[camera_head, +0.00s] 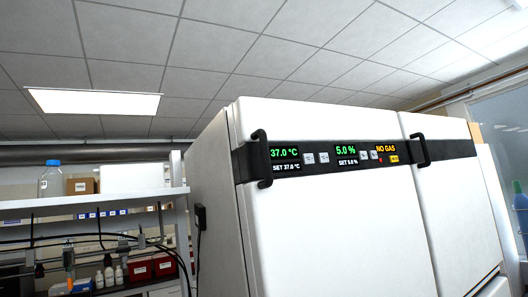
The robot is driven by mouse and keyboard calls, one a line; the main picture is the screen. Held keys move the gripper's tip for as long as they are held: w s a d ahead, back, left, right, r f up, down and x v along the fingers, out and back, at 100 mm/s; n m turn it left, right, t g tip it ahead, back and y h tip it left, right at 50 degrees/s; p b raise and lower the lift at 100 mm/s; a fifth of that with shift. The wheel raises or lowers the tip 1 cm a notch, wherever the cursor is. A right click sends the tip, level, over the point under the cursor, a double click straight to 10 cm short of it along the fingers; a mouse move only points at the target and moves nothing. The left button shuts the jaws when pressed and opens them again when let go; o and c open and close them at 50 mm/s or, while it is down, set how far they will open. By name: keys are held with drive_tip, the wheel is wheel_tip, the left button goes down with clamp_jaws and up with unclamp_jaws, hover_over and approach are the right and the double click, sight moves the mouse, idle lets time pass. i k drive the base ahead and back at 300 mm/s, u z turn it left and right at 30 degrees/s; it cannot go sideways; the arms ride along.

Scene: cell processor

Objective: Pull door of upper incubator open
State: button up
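A white incubator door (335,235) fills the middle of the view, seen from below and tilted. It looks shut. A black display band (325,157) crosses it, reading 37.0 °C, 5.0 % and NO GAS. A black vertical handle (261,158) stands out from the band at the door's left edge. A second white unit (455,215) stands to the right, with its own black handle (420,151) at its left edge. The lower part of the incubator is out of frame. My gripper does not show in this view.
A white shelf (80,201) on the left holds a blue-capped bottle (51,180) and a cardboard box (81,186). Below are red boxes (141,271) and small white bottles. A window (505,150) is at the right edge. The space in front of the door looks clear.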

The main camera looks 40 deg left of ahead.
sight(348, 226)
drive_tip(key=u, duration=0.1)
drive_tip(key=i, duration=0.95)
drive_tip(key=z, duration=0.1)
